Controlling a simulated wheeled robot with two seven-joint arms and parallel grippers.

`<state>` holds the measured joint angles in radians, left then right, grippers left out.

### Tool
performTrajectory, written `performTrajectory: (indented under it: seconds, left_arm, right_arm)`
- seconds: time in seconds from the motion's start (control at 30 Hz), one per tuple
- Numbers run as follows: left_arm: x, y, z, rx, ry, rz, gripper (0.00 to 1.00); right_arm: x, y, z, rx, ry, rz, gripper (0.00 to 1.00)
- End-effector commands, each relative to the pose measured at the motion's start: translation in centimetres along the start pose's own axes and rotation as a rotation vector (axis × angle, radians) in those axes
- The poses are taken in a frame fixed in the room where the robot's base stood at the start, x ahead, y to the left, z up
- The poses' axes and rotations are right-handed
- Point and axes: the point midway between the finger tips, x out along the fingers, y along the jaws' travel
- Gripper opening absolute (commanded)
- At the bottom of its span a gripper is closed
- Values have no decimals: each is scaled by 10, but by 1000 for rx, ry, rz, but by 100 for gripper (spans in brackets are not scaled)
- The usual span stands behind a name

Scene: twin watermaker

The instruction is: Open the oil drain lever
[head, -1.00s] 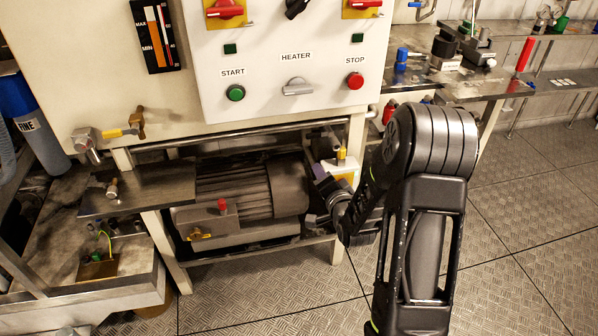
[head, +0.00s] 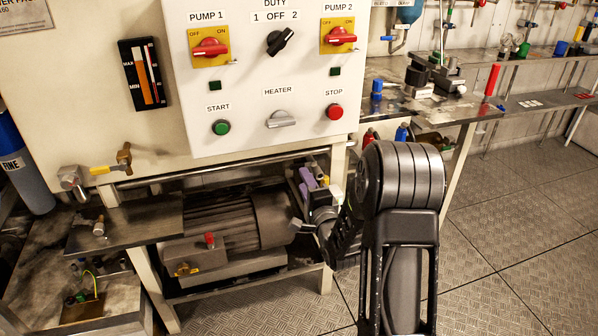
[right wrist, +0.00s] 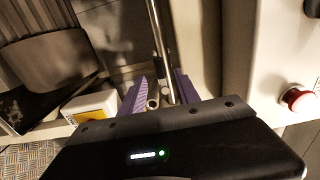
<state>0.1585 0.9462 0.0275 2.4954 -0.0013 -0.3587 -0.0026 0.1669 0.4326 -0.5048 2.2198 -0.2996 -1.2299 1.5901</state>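No part is labelled as the oil drain lever, so I cannot tell which it is. A yellow-handled lever (head: 106,170) sits on the tank's lower left, and a small yellow handle (head: 187,269) is low on the motor unit. My right gripper (head: 309,180) is under the control panel, right of the motor, partly hidden by my arm. In the right wrist view, its purple fingers (right wrist: 160,90) are apart. A metal rod (right wrist: 161,45) and a small round fitting (right wrist: 153,102) show between them; contact is unclear. My left gripper is not in view.
The motor (head: 230,220) stands in the frame left of my right gripper. A yellow-and-white container (right wrist: 92,106) is beside the fingers. The control panel (head: 240,100) overhangs above, and a red button (right wrist: 296,97) shows at right. The floor at front right is clear.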

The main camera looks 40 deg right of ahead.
Motion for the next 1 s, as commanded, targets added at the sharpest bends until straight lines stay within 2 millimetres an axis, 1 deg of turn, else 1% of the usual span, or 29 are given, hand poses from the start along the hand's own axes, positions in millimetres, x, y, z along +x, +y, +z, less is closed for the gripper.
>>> performTrajectory:
  seconds: [0.03,0.2,0.33,0.47,0.7,1.0]
  left_arm:
    - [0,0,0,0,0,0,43]
    - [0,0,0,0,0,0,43]
    - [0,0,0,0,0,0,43]
    - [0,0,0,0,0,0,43]
    - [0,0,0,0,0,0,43]
    - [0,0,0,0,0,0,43]
  right_arm:
    - [8,0,1,-2,-2,0,38]
    - [35,0,1,-2,-3,-1,38]
    - [50,1,0,-1,-1,1,38]
    - [57,0,0,-1,-1,0,38]
    - [57,0,0,0,-1,1,38]
    - [57,0,0,0,-1,1,14]
